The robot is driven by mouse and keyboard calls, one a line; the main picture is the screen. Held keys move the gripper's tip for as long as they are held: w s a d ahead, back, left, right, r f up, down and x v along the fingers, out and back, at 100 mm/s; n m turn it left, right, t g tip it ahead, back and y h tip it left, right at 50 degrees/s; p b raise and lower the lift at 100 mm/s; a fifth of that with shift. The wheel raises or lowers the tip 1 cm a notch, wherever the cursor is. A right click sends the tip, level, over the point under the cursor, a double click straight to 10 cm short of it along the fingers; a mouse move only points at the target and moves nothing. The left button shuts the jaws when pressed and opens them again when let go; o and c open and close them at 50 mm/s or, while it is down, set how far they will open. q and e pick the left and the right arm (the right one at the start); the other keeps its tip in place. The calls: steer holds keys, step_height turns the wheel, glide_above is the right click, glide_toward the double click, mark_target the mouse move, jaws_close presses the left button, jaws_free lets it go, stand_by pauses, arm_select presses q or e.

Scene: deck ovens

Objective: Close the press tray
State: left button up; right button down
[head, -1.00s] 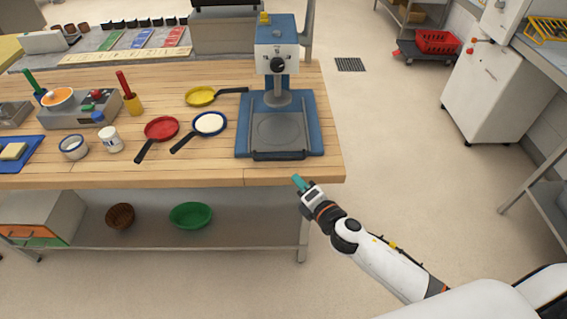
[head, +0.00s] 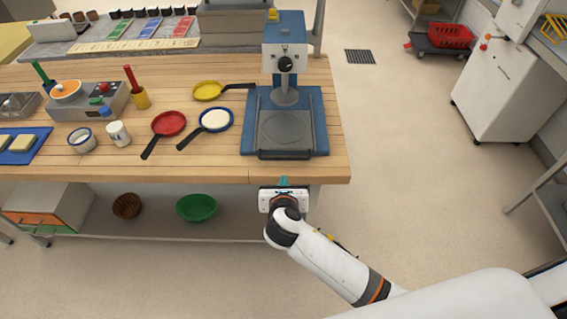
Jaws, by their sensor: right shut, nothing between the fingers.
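The blue and white press (head: 284,45) stands near the right end of the wooden table. Its grey tray (head: 262,137) with a round plate lies on the blue base, and a dark handle bar (head: 285,155) runs along the tray's front, close to the table's front edge. How far the tray is pulled out is hard to tell. My right gripper (head: 284,181) has teal fingertips, is shut and empty, and is in front of the table edge, just below the handle bar in the picture and apart from it. My left gripper is not in view.
Left of the press lie a yellow pan (head: 208,91), a red pan (head: 169,123) and a blue-rimmed pan (head: 215,119). The wooden table's (head: 200,169) front edge is between my gripper and the press.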

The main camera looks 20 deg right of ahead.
glide_toward(283, 149)
steer(key=f, duration=0.1)
steer(key=w+f, duration=0.1)
steer(key=f+p, duration=0.1)
steer(key=shift+w+d+f, duration=0.25)
steer(key=shift+w+d, duration=0.05)
steer(key=shift+w, duration=0.05)
steer(key=shift+w+d, duration=0.2)
steer(key=shift+w, duration=0.55)
steer(key=shift+w+d, duration=0.2)
steer(key=shift+w, duration=0.5)
steer(key=shift+w+d, duration=0.2)
steer(key=shift+w, duration=0.55)
steer(key=shift+s, duration=0.1)
